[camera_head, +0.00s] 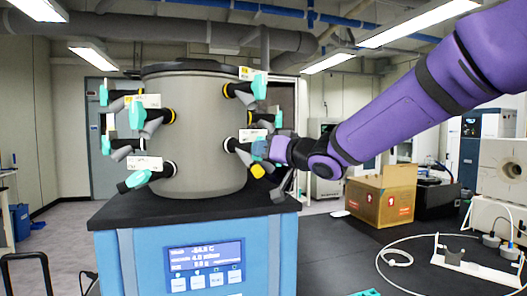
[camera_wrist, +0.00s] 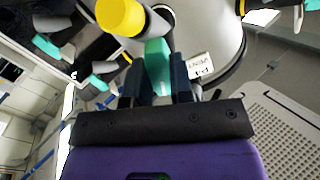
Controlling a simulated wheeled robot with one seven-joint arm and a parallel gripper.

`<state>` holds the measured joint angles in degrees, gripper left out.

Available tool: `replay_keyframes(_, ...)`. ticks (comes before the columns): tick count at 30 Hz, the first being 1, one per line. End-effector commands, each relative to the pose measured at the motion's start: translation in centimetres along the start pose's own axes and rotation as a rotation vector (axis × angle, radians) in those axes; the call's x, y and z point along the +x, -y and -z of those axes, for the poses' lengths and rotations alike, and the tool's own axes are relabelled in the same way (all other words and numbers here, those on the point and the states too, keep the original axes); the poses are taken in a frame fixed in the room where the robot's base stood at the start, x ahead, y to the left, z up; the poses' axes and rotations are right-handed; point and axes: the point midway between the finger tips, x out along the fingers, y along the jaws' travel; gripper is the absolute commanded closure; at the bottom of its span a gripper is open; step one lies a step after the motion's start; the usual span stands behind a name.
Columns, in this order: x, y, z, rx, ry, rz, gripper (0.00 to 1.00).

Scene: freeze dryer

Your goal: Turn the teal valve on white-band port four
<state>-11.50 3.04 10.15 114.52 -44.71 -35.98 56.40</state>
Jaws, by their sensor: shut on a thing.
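A grey cylindrical drying chamber (camera_head: 200,140) stands on the blue freeze dryer, with several ports around its side carrying teal valve handles. My gripper (camera_head: 264,148) is at the lower right port. In the wrist view, my gripper (camera_wrist: 157,82) is shut on a teal valve handle (camera_wrist: 157,62), one dark finger on each side. A white tag (camera_wrist: 201,66) hangs beside the handle and appears to read P4, upside down. A yellow cap (camera_wrist: 121,15) ends the fitting; it also shows below my gripper in the head view (camera_head: 258,171). My gripper hides most of the held handle there.
Other teal handles are close by, at the upper right (camera_head: 259,87) and just above my gripper (camera_head: 278,119). A cardboard box (camera_head: 382,197) and lab equipment stand on the dark bench at right. The dryer's display (camera_head: 205,256) faces forward.

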Motion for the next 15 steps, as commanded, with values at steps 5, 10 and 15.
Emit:
replay_keyframes(5,-0.01,-0.13,-0.03,-0.132,0.001,-0.001,1.00)
replay_keyframes(10,-0.01,-0.18,-0.03,-0.226,0.001,-0.001,1.00)
replay_keyframes(15,-0.02,-0.21,-0.02,-0.285,0.001,-0.001,1.00)
